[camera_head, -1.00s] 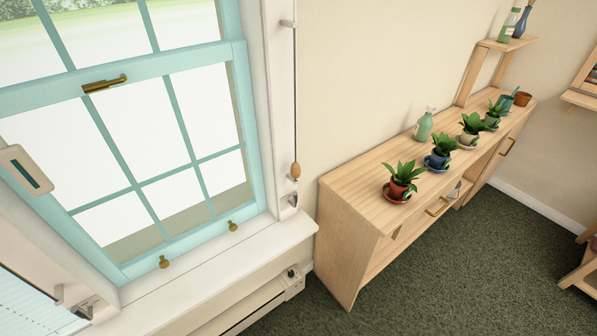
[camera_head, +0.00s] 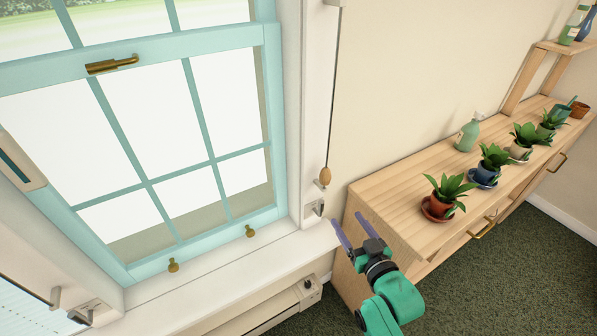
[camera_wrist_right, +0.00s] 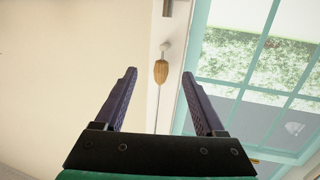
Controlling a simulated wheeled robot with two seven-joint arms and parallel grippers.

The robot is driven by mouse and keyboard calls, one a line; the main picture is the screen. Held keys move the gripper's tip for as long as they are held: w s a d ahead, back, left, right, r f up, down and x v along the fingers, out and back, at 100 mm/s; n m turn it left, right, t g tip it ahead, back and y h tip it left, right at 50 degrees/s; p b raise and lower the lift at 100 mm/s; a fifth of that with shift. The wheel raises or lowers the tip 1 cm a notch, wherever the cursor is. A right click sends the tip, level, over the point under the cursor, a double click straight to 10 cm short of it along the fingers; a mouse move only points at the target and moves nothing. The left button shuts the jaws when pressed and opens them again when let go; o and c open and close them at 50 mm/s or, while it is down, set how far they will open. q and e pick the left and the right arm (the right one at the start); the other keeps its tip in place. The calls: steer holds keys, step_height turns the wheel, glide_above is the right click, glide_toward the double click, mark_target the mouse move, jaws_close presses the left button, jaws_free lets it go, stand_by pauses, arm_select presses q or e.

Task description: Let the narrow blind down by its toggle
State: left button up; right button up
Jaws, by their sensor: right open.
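The wooden acorn-shaped toggle (camera_head: 325,176) hangs at the lower end of a thin cord (camera_head: 333,100) beside the white frame right of the window. My right gripper (camera_head: 347,218) is open and empty, below and slightly right of the toggle in the head view. In the right wrist view, the toggle (camera_wrist_right: 161,71) appears between the two purple fingertips (camera_wrist_right: 159,76), farther off and apart from them. The narrow blind that the cord serves does not show; the cord runs up out of view. My left gripper is out of view.
A small metal fitting (camera_head: 317,209) sits on the frame below the toggle. The white sill (camera_head: 220,270) runs under the teal window (camera_head: 150,185). A wooden cabinet (camera_head: 395,190) with several potted plants stands to the right. A heater (camera_head: 300,296) is under the sill.

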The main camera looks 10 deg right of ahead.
steer(key=t, duration=0.1)
glide_toward(328, 178)
steer(key=w, duration=0.3)
steer(key=w+a+p, duration=0.1)
steer(key=w, duration=0.3)
steer(key=w+a+p, duration=0.1)
steer(key=w, duration=0.3)
steer(key=shift+w, duration=0.25)
jaws_close()
stand_by(0.6)
